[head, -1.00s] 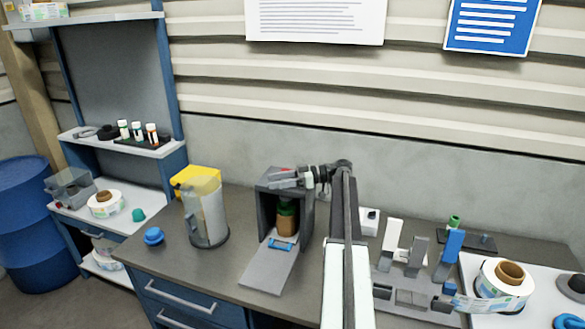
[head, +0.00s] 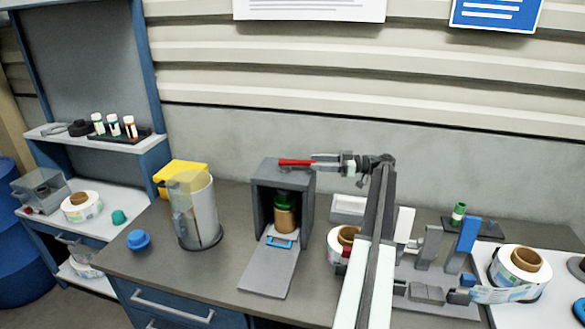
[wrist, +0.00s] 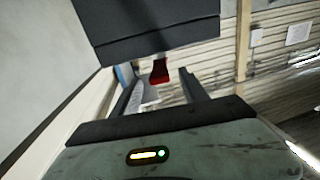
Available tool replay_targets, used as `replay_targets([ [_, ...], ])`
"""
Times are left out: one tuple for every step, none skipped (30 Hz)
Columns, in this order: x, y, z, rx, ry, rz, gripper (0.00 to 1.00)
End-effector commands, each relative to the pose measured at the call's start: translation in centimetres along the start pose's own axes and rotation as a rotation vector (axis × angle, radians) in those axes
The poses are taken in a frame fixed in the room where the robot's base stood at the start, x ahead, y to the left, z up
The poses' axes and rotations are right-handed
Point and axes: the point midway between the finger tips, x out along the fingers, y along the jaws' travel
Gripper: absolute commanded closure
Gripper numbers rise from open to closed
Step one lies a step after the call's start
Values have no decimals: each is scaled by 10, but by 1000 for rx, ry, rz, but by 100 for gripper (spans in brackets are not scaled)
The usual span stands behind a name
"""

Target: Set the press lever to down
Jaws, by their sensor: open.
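A red lever (head: 294,162) lies roughly level across the top of the grey press box (head: 268,178). The box's front flap (head: 268,268) hangs open, and a brown jar with a green lid (head: 285,214) stands inside. My gripper (head: 320,162) is at the right end of the red lever, above the box's right edge. In the wrist view the red piece (wrist: 160,71) shows beyond and between the open fingers of my gripper (wrist: 158,84), under a dark block. I cannot tell whether a finger touches it.
Right of my arm are a labeller with a blue paddle (head: 468,236) and a label reel (head: 519,272). The bench between jug and box is clear.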

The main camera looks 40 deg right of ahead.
Motion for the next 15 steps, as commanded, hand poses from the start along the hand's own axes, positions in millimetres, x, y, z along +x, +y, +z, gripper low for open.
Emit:
replay_targets([
  [1, 0, 2, 0, 0, -1, 48],
  [1, 0, 1, 0, 0, -1, 48],
  [2, 0, 1, 0, 0, -2, 48],
  [3, 0, 1, 0, 0, -3, 48],
  [4, 0, 0, 0, 0, -3, 48],
  [6, 0, 0, 0, 0, -4, 48],
  [8, 0, 0, 0, 0, -4, 48],
  [11, 0, 0, 0, 0, -5, 48],
  [15, -1, 0, 0, 0, -6, 48],
  [20, -1, 0, 0, 0, -7, 48],
  [24, -1, 0, 0, 0, -8, 48],
  [31, -2, 0, 0, 0, -8, 48],
  [36, -2, 0, 0, 0, -8, 48],
  [42, -2, 0, 0, 0, -7, 48],
  [50, -2, 0, 0, 0, -8, 48],
])
